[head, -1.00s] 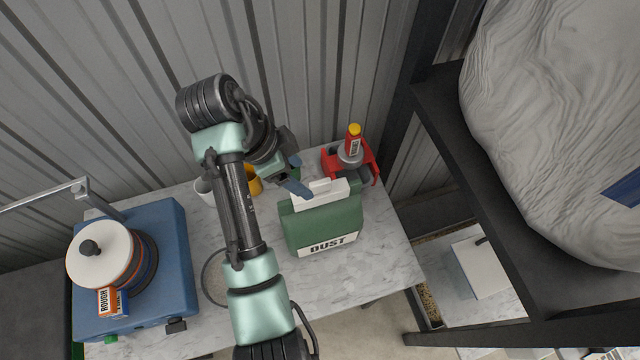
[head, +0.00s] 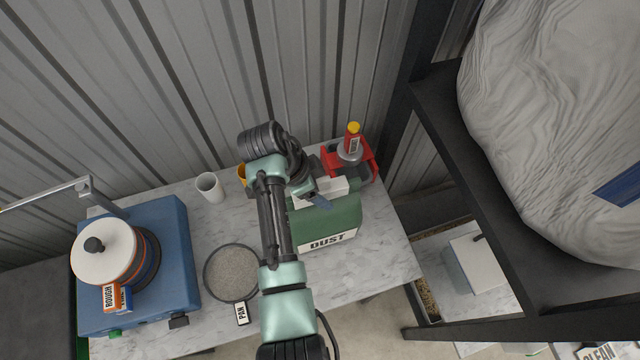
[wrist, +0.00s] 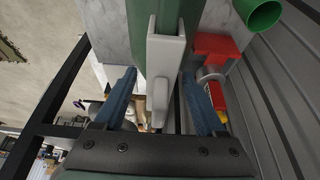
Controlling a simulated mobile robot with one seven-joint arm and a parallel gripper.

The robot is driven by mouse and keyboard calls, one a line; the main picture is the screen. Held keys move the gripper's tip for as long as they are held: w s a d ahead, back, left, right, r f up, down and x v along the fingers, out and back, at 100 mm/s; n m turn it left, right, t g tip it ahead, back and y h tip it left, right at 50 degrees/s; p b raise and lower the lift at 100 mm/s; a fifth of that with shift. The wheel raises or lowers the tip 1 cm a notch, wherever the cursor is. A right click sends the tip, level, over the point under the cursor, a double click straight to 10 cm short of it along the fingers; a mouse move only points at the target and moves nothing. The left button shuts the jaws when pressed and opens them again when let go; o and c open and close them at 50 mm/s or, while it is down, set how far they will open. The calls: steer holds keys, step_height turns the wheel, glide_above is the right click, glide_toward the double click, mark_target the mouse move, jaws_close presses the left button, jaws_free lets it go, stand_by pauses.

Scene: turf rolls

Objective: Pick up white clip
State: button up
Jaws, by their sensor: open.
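The white clip (head: 336,186) sits along the top edge of the green bag (head: 342,219) labelled DUST, partly hidden by my gripper in the head view. My gripper (head: 318,199) is over the clip's left part. In the wrist view, the clip (wrist: 164,62) runs lengthwise on the green bag, with a raised tab near its lower end. My open gripper (wrist: 159,80) has one blue finger on each side of the clip's lower part. I cannot tell whether either finger touches it.
A red holder (head: 363,166) with a yellow-capped bottle (head: 353,136) stands close behind the bag. A white cup (head: 210,187), a pan (head: 231,272) and a blue machine (head: 175,265) are left. A dark shelf frame (head: 470,200) rises right.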

jaws_close()
stand_by(0.3)
